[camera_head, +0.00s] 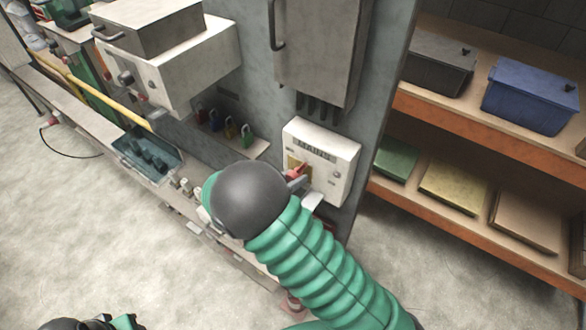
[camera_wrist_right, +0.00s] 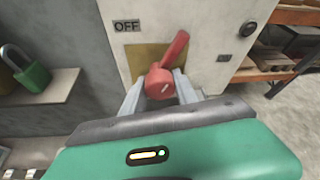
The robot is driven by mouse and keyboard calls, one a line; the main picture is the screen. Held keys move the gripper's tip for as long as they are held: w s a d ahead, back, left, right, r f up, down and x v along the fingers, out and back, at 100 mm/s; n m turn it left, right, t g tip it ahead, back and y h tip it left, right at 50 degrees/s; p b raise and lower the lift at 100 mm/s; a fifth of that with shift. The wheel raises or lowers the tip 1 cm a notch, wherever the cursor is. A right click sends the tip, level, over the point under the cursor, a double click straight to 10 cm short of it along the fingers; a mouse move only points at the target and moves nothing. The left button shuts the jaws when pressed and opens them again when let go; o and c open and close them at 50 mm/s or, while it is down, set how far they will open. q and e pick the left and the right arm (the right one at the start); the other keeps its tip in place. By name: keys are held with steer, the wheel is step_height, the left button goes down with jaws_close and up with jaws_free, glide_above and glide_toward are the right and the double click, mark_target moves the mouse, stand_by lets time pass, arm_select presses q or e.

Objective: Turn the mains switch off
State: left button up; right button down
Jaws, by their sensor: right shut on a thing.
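The mains box (camera_head: 345,177) is white, labelled MAINS, and fixed to the grey panel. Its red switch handle (camera_head: 296,172) shows just beyond my right gripper (camera_head: 304,187). In the right wrist view the red switch handle (camera_wrist_right: 176,55) tilts up and to the right from its round hub, over a yellowish plate (camera_wrist_right: 146,62). An OFF label (camera_wrist_right: 126,26) is at the upper left of the plate. The fingers of my right gripper (camera_wrist_right: 160,88) are shut on the switch hub, one on each side. At the bottom left of the head view, a dark and green part (camera_head: 95,322) shows my left arm; its fingers cannot be made out.
A grey cabinet (camera_head: 318,50) hangs above the mains box. Several coloured padlocks (camera_head: 247,135) are on a small ledge to its left. Shelves (camera_head: 440,115) with bins stand to the right. A workbench (camera_head: 95,110) runs off to the left.

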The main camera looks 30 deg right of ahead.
steer(key=shift+a+n+g+p, duration=0.1)
steer(key=shift+n+g+p, duration=0.5)
steer(key=shift+n+p, duration=0.35)
steer(key=shift+n+g+h+p, duration=0.4)
steer(key=shift+n+h+p, duration=0.2)
steer(key=shift+n, duration=0.15)
steer(key=shift+f, duration=0.1)
steer(key=c, duration=1.2)
jaws_free()
steer(key=shift+o, duration=1.2)
steer(key=shift+w+a, duration=0.1)
steer(key=shift+a, duration=0.1)
steer(key=shift+r, duration=0.2)
